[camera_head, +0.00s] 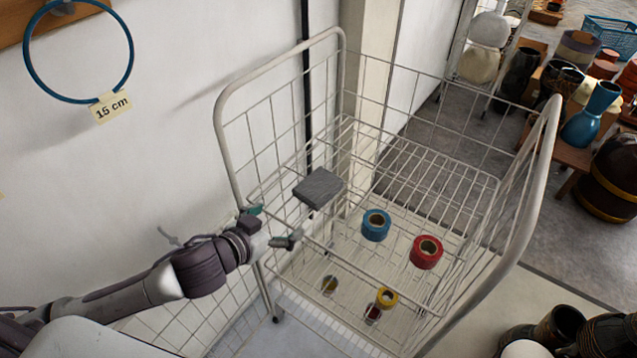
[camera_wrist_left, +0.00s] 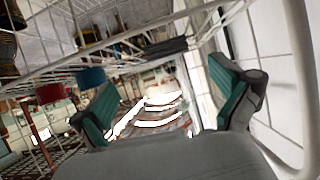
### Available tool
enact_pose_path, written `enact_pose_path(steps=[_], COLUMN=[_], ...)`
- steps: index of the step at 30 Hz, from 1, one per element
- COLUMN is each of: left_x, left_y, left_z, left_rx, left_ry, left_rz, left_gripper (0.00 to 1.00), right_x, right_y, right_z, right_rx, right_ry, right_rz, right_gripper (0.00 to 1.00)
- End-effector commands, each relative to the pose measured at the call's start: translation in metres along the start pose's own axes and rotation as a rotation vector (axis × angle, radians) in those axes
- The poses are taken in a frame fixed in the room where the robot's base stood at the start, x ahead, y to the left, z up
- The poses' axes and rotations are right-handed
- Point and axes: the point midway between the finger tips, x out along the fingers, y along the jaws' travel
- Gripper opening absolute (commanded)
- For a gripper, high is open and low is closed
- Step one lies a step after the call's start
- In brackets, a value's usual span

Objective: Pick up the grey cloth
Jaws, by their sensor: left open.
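The grey cloth (camera_head: 318,188) is a flat folded square lying in the wire cart, at its left side near the wall. In the left wrist view a dark grey folded edge, which looks like the cloth (camera_wrist_left: 166,47), shows beyond and above the fingers. My left gripper (camera_head: 270,226) is at the cart's left side, nearer to me than the cloth and apart from it. In the left wrist view its two teal-padded fingers (camera_wrist_left: 168,98) are spread with nothing between them. My right gripper is in neither view.
The wire cart (camera_head: 226,135) has a raised tubular frame beside my left gripper. It also holds a blue tape roll (camera_head: 376,226), a red tape roll (camera_head: 426,253) and a yellow roll (camera_head: 387,297). A blue ring (camera_head: 130,62) hangs on the wall. Drums (camera_head: 612,175) stand at right.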

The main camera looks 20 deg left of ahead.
Motion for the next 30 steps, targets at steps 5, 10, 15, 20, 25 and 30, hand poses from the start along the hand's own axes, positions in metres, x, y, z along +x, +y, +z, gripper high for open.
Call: enact_pose_path(steps=[5, 10, 15, 20, 25, 30], left_x=[0.001, 0.004, 0.028, 0.06, 0.081, 0.09], left_y=[-0.023, -0.028, -0.025, -0.02, -0.018, -0.015], left_z=[-0.018, -0.022, -0.028, -0.029, -0.028, -0.027], left_rx=[0.019, 0.009, 0.005, 0.008, 0.009, 0.008], left_ry=[0.057, 0.066, 0.069, 0.069, 0.066, 0.065], left_rz=[0.091, 0.123, 0.124, 0.125, 0.123, 0.125], left_gripper=[1.0, 1.0, 1.0, 1.0, 1.0, 1.0], right_x=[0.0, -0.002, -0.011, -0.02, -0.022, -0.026], right_y=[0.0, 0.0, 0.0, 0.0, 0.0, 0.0], right_z=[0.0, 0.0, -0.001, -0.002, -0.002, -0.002], right_rx=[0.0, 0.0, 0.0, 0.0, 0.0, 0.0], right_ry=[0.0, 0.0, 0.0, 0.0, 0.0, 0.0], right_rz=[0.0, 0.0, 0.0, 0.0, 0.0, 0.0], right_gripper=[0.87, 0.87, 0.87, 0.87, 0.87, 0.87])
